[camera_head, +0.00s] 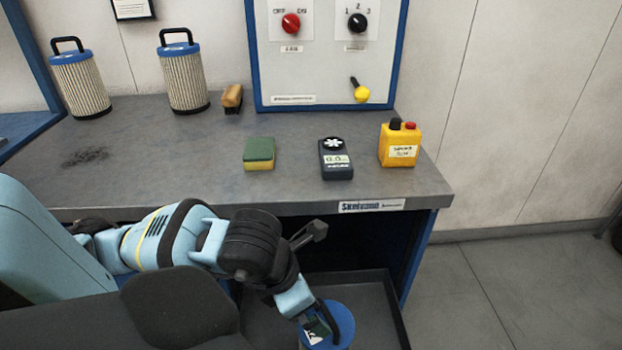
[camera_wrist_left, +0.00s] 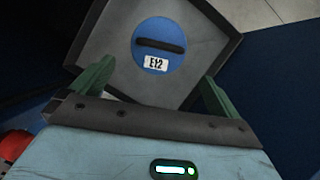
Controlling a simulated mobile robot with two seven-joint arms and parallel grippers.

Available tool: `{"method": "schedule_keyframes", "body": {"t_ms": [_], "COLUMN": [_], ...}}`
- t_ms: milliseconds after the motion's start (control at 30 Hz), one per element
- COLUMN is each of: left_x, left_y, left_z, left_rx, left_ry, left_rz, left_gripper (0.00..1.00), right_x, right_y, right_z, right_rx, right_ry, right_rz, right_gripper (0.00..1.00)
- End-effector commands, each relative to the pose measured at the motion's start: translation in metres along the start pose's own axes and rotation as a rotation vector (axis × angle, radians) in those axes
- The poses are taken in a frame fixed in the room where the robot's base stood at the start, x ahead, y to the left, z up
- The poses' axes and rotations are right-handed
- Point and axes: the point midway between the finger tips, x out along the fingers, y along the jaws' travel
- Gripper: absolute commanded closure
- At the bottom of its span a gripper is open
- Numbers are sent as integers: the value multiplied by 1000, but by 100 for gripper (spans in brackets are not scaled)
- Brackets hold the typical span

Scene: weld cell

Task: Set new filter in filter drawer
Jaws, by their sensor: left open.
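A round blue filter top (camera_head: 341,322) with a dark handle bar shows inside the dark filter drawer (camera_head: 392,312), under the bench. In the left wrist view the blue top (camera_wrist_left: 150,60) carries a white label reading E12, and the grey drawer (camera_wrist_left: 218,28) surrounds it. In the head view my left arm reaches down over the drawer. Two pleated filters (camera_head: 80,84) (camera_head: 184,82) with blue caps and black handles stand upright at the bench's back left.
The grey bench (camera_head: 200,165) holds a brush (camera_head: 232,97), a sponge (camera_head: 259,153), a dark meter (camera_head: 335,160) and a yellow box (camera_head: 399,146). A control panel (camera_head: 325,60) with knobs stands behind. Floor right of the bench is clear.

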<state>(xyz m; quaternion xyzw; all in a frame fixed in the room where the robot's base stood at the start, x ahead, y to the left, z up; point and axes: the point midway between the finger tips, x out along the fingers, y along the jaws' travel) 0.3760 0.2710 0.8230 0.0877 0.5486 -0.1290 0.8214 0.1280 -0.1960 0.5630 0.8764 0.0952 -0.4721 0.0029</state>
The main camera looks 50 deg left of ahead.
Motion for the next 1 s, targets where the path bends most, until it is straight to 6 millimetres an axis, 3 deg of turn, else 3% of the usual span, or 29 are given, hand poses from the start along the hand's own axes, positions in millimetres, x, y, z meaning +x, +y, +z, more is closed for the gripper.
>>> {"method": "schedule_keyframes", "body": {"t_ms": [200, 800, 1000], "left_x": [-13, -13, -32], "left_y": [0, 0, -6], "left_z": [1, 0, 11], "left_rx": [0, 0, 3], "left_ry": [-2, -1, -25], "left_rz": [0, -1, -27], "left_gripper": [0, 0, 0], "right_x": [-7, -9, -18], "right_y": [-2, -1, 1], "right_z": [-2, 0, -19], "right_rx": [2, -1, -11], "right_ry": [-4, -8, 19], "right_rz": [1, 0, 4], "right_gripper": [64, 64, 64]}}
